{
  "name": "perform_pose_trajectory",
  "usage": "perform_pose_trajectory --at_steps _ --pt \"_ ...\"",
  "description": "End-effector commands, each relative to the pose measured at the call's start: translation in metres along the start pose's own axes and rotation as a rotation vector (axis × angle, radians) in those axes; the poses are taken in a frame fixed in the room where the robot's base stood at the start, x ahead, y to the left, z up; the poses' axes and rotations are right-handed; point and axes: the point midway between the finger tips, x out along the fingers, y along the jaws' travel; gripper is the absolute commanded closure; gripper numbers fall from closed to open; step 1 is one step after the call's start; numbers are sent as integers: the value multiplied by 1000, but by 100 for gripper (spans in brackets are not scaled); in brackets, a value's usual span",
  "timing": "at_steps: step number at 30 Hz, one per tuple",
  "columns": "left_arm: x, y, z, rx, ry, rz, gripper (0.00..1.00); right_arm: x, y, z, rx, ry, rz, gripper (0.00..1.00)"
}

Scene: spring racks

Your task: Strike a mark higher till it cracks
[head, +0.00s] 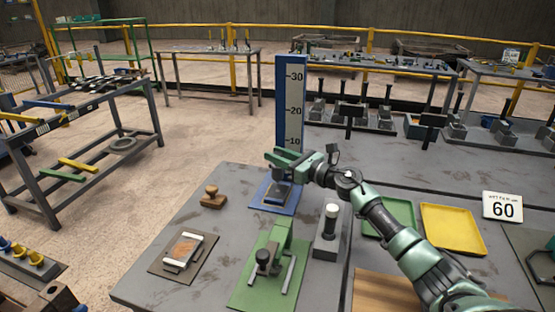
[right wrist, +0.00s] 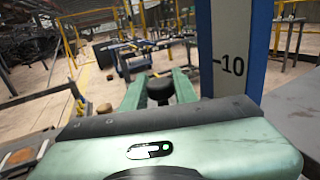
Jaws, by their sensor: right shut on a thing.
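My right gripper (head: 283,160) is shut on a dark, rounded block (right wrist: 160,88), held between its green fingers; the fingers hide most of it in the head view. It is above a blue base plate (head: 288,209) with a grey pad (head: 276,195) on it. Behind the gripper stands an upright scale (head: 291,95), white with blue edges, marked 10, 20 and 30. The gripper is just below the 10 mark in the head view. The scale also shows in the right wrist view (right wrist: 230,35), right of the fingers. My left gripper is not in view.
Left of the plate are a wooden stamp (head: 213,198) and a clamped piece (head: 184,250). In front is a green fixture (head: 262,285).

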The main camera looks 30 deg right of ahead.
Motion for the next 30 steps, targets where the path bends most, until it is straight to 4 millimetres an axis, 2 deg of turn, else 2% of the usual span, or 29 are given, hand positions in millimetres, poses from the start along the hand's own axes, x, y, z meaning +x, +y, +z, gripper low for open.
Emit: perform_pose_trajectory --at_steps 1,3,9,15,21,30 --pt "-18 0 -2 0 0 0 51 0 -1 27 -7 -6 -2 100" --pt "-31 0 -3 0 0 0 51 0 -2 48 -7 -6 -3 100" --pt "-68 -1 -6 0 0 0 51 0 -1 104 -6 -7 -3 100" --pt "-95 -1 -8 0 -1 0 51 -1 -1 145 -4 -7 -3 100" --pt "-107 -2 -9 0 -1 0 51 -1 -1 164 -2 -6 -3 100" --pt "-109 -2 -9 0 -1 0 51 -1 -1 167 -2 -4 -3 100"
